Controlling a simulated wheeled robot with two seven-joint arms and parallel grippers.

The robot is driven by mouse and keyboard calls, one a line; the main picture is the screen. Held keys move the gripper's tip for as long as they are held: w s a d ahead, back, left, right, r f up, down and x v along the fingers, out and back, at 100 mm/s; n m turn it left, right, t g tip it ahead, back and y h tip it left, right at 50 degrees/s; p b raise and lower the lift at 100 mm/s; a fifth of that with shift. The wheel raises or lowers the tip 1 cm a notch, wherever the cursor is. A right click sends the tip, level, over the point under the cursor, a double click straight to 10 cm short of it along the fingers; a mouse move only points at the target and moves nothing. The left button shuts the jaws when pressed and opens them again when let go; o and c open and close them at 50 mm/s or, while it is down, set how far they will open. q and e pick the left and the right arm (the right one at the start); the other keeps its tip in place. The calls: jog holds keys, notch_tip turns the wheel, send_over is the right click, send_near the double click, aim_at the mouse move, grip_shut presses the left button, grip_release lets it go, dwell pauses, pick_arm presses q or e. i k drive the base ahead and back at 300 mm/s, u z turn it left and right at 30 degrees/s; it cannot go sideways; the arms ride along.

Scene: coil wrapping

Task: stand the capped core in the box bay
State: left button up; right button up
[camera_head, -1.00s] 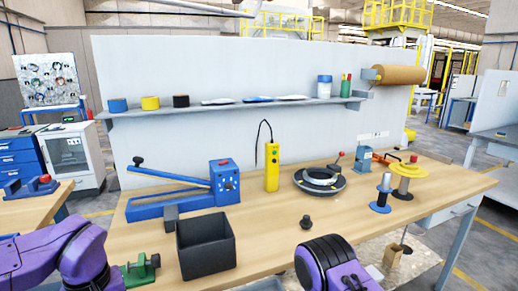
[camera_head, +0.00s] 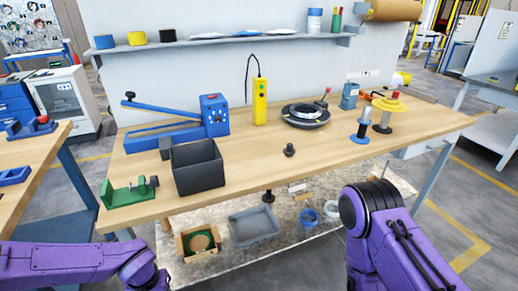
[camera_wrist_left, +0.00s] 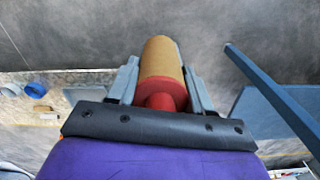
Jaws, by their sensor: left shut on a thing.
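The capped core shows in the left wrist view as a tan tube (camera_wrist_left: 162,58) with a red cap (camera_wrist_left: 162,92) at the near end. My left gripper (camera_wrist_left: 160,72) is shut on it, with one grey finger on each side. The tube's far end points away from the wrist, above the grey floor. In the head view my left forearm crosses the bottom left, and its gripper and the core are out of the picture. My right arm reaches in at bottom right, with its gripper not seen. A small brown open box (camera_head: 198,241) with a green ring in it stands on the lower shelf.
On the workbench (camera_head: 330,150) are a dark open bin (camera_head: 198,170), a green fixture (camera_head: 128,191), a blue lever tool (camera_head: 213,115), a yellow remote (camera_head: 260,103) and a black coil stand (camera_head: 305,116). A grey tray (camera_head: 253,226) lies on the lower shelf (camera_head: 285,258).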

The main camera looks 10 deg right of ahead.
aim_at(403, 100)
jog(key=z, duration=0.05)
jog(key=k, duration=0.25)
jog(key=z, duration=1.95)
jog(key=i, duration=1)
jog(key=z, duration=0.95)
jog(key=i, duration=1.5)
jog(key=u, duration=0.9)
jog(key=i, duration=1)
jog(key=u, duration=0.9)
